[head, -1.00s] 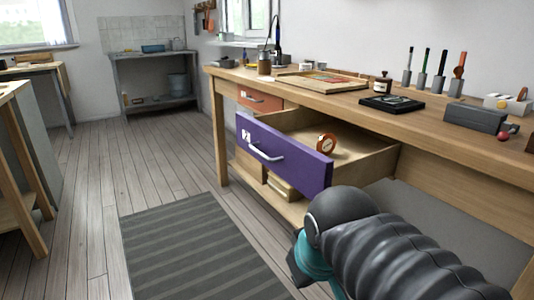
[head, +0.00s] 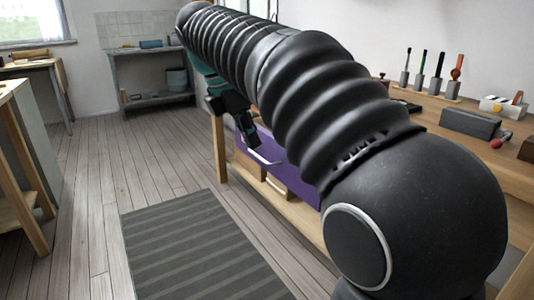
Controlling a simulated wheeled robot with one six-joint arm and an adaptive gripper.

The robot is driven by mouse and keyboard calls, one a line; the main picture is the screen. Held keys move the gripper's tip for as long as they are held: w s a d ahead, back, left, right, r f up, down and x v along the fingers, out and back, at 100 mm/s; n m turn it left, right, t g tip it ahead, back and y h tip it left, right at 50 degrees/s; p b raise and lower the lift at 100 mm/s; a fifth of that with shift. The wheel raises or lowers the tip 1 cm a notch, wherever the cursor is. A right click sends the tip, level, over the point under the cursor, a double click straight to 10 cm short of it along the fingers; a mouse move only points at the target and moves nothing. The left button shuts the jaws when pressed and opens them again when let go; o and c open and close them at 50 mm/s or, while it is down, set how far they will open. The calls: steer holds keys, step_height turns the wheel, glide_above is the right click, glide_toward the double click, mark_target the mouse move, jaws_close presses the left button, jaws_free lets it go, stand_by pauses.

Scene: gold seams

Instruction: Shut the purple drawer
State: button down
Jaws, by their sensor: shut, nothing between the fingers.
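The purple drawer (head: 292,178) is in the head view, under the workbench, with its front standing out from the bench. My arm hides its upper part and its inside. Its pale handle (head: 264,157) shows at the left of the front. My gripper (head: 252,142) is dark, shut and empty. It points down in front of the drawer's left part, just above the handle in the picture. I cannot tell whether it touches the drawer.
The workbench (head: 466,150) runs along the right, with a grey block (head: 470,124) and several upright tools on it. A striped grey mat (head: 195,245) lies on the floor before the drawer. A side table (head: 22,205) stands at the left. The wooden floor between is clear.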

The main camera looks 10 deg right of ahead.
steer(key=b, duration=0.3)
glide_toward(287, 181)
step_height(287, 181, down, 4)
steer(key=s+a, duration=0.1)
steer(key=a, duration=0.1)
steer(key=shift+w+d+f, duration=0.1)
steer(key=shift+w+d, duration=0.2)
steer(key=shift+d, duration=0.6)
steer(key=shift+w+d, duration=0.35)
steer(key=shift+d, duration=0.55)
